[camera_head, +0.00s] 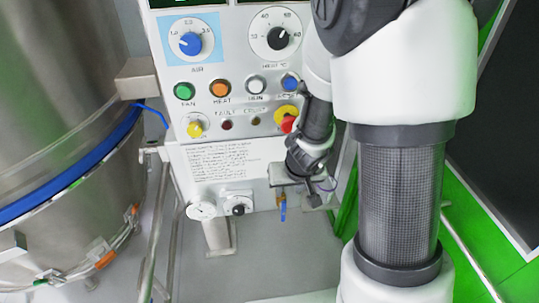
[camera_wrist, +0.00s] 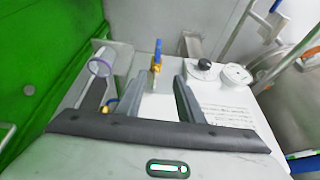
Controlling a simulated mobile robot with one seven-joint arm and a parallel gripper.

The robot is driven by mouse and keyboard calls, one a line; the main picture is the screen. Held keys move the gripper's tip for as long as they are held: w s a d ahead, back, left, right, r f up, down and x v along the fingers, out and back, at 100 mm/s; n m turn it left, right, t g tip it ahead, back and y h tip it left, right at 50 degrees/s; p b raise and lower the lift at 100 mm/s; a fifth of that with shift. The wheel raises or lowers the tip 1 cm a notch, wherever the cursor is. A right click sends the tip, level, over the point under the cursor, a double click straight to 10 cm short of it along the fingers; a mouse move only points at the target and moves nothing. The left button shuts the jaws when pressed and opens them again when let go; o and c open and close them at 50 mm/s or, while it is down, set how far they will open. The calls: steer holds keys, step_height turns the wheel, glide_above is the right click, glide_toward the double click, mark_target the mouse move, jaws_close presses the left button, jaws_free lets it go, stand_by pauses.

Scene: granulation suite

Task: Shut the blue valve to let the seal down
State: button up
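The blue valve (camera_head: 283,210) is a small blue lever on a brass-coloured body, low on the front of the white control panel. Its lever hangs down in the head view. The valve also shows in the wrist view (camera_wrist: 157,52), beyond the gap between my fingers, with the lever pointing up in that picture. My gripper (camera_head: 292,190) is in front of the panel's lower edge, just above the lever in the head view. In the wrist view my gripper (camera_wrist: 143,88) has its fingers wide apart with nothing between them. I cannot tell how far they are from the valve.
A dial gauge (camera_head: 201,211) and a black knob (camera_head: 238,206) are left of the valve. A white cylinder with a purple rim (camera_wrist: 102,63) stands close by my left-hand finger in the wrist view. A large steel vessel (camera_head: 60,110) fills the left side. Grey floor lies below.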

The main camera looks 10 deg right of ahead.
mark_target(284, 205)
steer(key=b+x, duration=0.3)
steer(key=x, duration=0.3)
steer(key=b+x, duration=0.4)
steer(key=x, duration=0.2)
steer(key=b+x, duration=0.3)
steer(key=x, duration=0.3)
steer(key=shift+s+d+f+b, duration=0.15)
steer(key=shift+s+d+b, duration=0.05)
steer(key=shift+d+b, duration=0.15)
jaws_close()
